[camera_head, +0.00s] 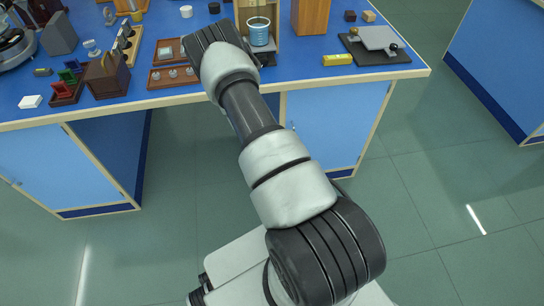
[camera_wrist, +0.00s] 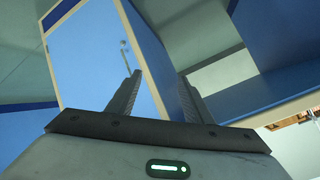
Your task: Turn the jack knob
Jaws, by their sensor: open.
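What looks like the jack (camera_head: 378,38) stands near the right end of the blue bench in the head view. It has a pale grey top plate over a dark base. A small dark knob (camera_head: 393,47) shows at its front right. My gripper (camera_wrist: 159,74) is open in the wrist view, with two dark ridged fingers apart and nothing between them. In the head view my arm reaches to the bench edge, well left of the jack, and its fingers cannot be made out. The jack is not recognisable in the wrist view.
A yellow object (camera_head: 337,60) lies just left of the jack. Wooden trays (camera_head: 172,78) lie to the left. The wrist view shows a blue cabinet door (camera_wrist: 90,60). Floor right of my arm is clear.

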